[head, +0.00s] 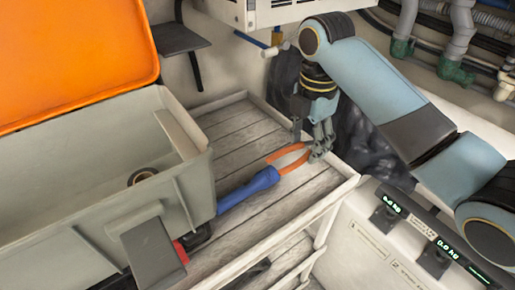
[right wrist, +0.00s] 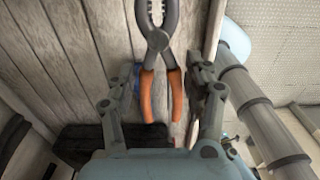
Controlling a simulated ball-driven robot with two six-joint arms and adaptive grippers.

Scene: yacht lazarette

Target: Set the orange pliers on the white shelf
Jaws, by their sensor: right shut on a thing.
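The orange pliers (head: 290,157) have orange handles and dark jaws. In the head view their handles show just below my right gripper (head: 313,147), over the planked surface. In the right wrist view the pliers (right wrist: 160,92) lie between the two fingers of my right gripper (right wrist: 158,98), jaws pointing up the picture. The gripper is shut on them. I cannot tell whether they touch the planks. The pale planked shelf (head: 240,122) with a whitish rim lies below; I take it for the white shelf. My left gripper is not in view.
A grey crate (head: 95,185) with a raised orange lid (head: 75,55) covers the left. A blue-handled tool (head: 248,190) lies on the planks beside it. A roll of tape (head: 143,176) is in the crate. A panel with green displays (head: 420,230) stands at right.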

